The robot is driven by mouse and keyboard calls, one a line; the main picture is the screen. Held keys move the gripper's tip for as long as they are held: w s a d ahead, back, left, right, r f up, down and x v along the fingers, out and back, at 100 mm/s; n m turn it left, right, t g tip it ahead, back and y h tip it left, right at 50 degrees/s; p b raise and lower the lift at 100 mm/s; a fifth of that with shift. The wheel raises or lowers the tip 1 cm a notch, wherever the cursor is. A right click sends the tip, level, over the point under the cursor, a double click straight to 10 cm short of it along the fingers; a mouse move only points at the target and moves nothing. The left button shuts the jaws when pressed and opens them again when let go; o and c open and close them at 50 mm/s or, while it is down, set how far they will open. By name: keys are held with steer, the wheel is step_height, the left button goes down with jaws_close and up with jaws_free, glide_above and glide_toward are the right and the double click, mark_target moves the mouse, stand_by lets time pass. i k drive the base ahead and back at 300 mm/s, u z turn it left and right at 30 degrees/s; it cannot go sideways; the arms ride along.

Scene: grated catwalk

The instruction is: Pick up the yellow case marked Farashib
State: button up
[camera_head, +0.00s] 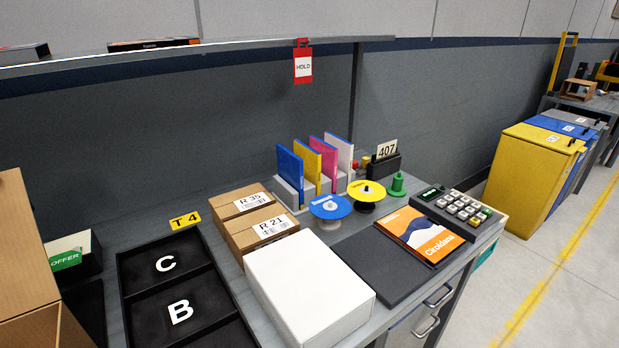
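A thin yellow case (308,162) stands upright in a grey slotted rack (290,196) toward the back of the workbench. A blue case (289,166) stands to its left, and a pink case (323,160) and a white case (339,153) stand to its right. The blue case partly overlaps the yellow one. I cannot read any marking on the yellow case from here. My gripper is not in view.
In front of the rack are a blue disc (330,207) and a yellow disc (366,191). Cartons (262,232) and a white box (308,286) lie nearer. An orange "Ciroldana" case (420,235) lies on a dark mat (372,262). A shelf (190,55) runs above.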

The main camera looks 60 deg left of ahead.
mark_target(312, 159)
steer(key=k, duration=0.5)
steer(key=u, duration=1.2)
steer(key=i, duration=1)
steer(key=u, duration=0.05)
